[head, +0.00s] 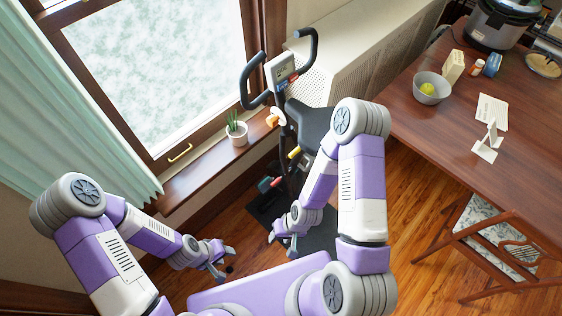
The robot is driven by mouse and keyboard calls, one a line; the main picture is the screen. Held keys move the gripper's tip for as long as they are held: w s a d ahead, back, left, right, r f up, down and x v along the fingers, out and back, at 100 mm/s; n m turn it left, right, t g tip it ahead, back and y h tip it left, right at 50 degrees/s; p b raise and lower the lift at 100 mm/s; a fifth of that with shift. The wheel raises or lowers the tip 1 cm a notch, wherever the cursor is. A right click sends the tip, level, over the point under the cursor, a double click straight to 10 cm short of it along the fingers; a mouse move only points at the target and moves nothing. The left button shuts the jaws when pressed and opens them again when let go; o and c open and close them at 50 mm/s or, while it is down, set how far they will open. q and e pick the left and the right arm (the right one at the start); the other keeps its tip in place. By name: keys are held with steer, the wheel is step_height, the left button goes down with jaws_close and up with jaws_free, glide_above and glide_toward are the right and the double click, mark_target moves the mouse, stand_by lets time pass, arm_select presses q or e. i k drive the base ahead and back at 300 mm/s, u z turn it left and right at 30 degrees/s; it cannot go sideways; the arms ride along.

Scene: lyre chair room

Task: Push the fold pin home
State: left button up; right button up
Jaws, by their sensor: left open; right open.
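A folding exercise bike (317,120) stands by the window, with a grey display (283,72) and black handlebars. A small yellow piece (294,152) sticks out of its dark frame below the seat. It may be the fold pin, but how far in it sits is too small to tell. A red piece (265,184) shows lower on the bike. My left gripper (223,264) is open and empty, low and left of the bike. My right gripper (281,241) is open and empty, below the yellow piece in the picture and apart from it. My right arm hides part of the bike.
A potted plant (237,130) stands on the windowsill (190,187). A radiator cover (366,50) runs behind the bike. A wooden table (440,125) at the right holds a bowl (432,87) and a cooker (500,24). A chair (495,235) stands at the lower right.

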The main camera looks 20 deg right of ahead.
mark_target(279, 179)
steer(key=u, duration=1.35)
steer(key=i, duration=0.5)
steer(key=z, duration=1.2)
